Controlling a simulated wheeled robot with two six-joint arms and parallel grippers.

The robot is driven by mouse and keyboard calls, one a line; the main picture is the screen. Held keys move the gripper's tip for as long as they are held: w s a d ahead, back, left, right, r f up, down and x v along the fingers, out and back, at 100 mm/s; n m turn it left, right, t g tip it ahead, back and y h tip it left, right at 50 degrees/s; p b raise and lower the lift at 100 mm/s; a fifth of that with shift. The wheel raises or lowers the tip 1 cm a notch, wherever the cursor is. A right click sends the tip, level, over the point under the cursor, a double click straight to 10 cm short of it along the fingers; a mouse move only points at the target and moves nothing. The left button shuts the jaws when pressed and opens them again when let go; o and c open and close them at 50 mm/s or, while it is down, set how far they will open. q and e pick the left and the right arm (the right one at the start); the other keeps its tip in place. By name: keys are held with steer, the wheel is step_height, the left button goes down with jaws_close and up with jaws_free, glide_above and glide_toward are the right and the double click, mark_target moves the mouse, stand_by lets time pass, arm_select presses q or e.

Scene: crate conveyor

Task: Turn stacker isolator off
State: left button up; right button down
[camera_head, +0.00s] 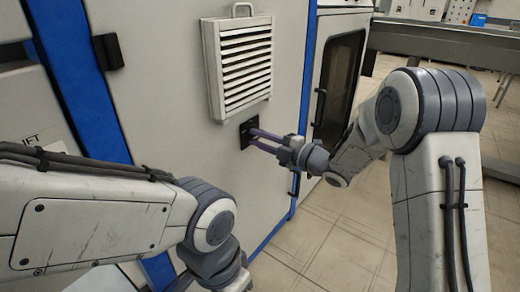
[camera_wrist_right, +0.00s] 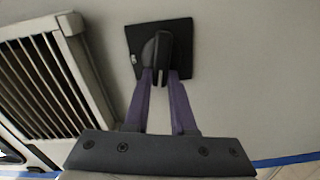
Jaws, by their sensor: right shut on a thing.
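The stacker isolator is a black square plate (camera_head: 245,133) with a dark handle, set on the pale cabinet panel below the louvred vent. In the right wrist view the plate (camera_wrist_right: 181,66) and its upright rounded black handle (camera_wrist_right: 157,52) show at the top middle. My right gripper (camera_head: 254,137) reaches the isolator from the right; its two purple fingers (camera_wrist_right: 160,78) are shut on the lower end of the handle. The fingertips partly hide the handle. My left arm comes in at the lower left; its gripper fingers are outside the view.
The louvred vent (camera_head: 240,65) stands out from the panel just above the isolator. A dark-windowed door (camera_head: 339,90) is to the right, past a blue cabinet edge. A grey conveyor frame (camera_head: 440,42) stands at the back right. Tiled floor (camera_head: 335,235) is open between my arms.

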arm_select(q)
steer(key=shift+f+b, duration=1.35)
steer(key=shift+f, duration=0.45)
arm_select(e)
steer(key=shift+f+n, duration=0.25)
steer(key=shift+n, duration=0.95)
steer(key=c, duration=0.7)
jaws_free()
steer(key=shift+c, duration=0.2)
arm_select(q)
step_height(320, 180, up, 2)
steer(key=shift+r+p, duration=0.2)
steer(key=shift+p, duration=1)
arm_select(e)
steer(key=v, duration=1)
steer(key=shift+s+d, duration=0.15)
steer(key=shift+d, duration=0.05)
steer(key=shift+a, duration=0.1)
